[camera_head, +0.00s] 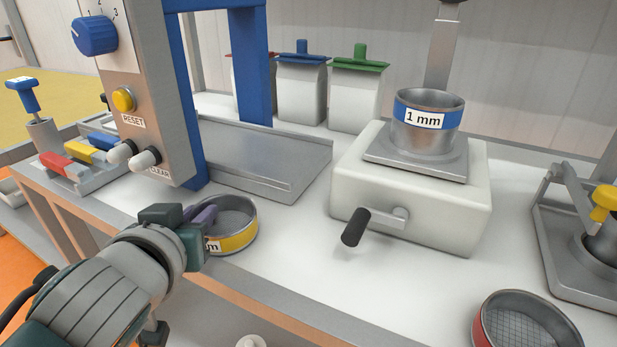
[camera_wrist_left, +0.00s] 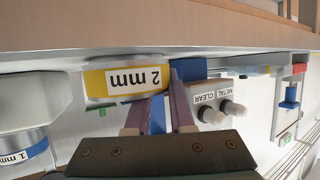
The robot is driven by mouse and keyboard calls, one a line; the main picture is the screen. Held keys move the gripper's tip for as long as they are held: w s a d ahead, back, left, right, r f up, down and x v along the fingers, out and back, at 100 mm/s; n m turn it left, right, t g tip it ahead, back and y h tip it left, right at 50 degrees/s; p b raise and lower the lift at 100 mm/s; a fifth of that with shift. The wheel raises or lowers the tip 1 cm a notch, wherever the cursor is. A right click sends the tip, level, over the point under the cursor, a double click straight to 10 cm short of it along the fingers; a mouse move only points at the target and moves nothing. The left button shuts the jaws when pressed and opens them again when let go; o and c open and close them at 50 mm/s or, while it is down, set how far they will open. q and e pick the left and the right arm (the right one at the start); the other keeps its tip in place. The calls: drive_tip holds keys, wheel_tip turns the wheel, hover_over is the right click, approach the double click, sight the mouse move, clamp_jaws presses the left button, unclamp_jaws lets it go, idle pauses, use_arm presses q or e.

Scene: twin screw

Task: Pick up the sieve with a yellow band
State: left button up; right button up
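The sieve with a yellow band (camera_head: 236,240) stands upright near the bench's front edge, left of the white shaker box. It also shows in the left wrist view (camera_wrist_left: 100,84), upside down, with a "2 mm" label. My left gripper (camera_head: 203,216) is at the sieve's left side, its purple fingers close to the wall. In the left wrist view its fingers (camera_wrist_left: 168,92) are apart, with a gap between them, at one end of the yellow band. Whether they touch the wall cannot be told. My right gripper is in neither view.
A blue-banded "1 mm" sieve (camera_head: 428,122) sits on the white box (camera_head: 450,205) with a black handle. A red-banded sieve (camera_head: 515,325) stands at the front right. The control panel (camera_head: 150,85) rises close behind my left gripper. A grey plate (camera_head: 265,155) lies behind the yellow-banded sieve.

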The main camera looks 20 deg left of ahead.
use_arm(q)
clamp_jaws()
idle(0.3)
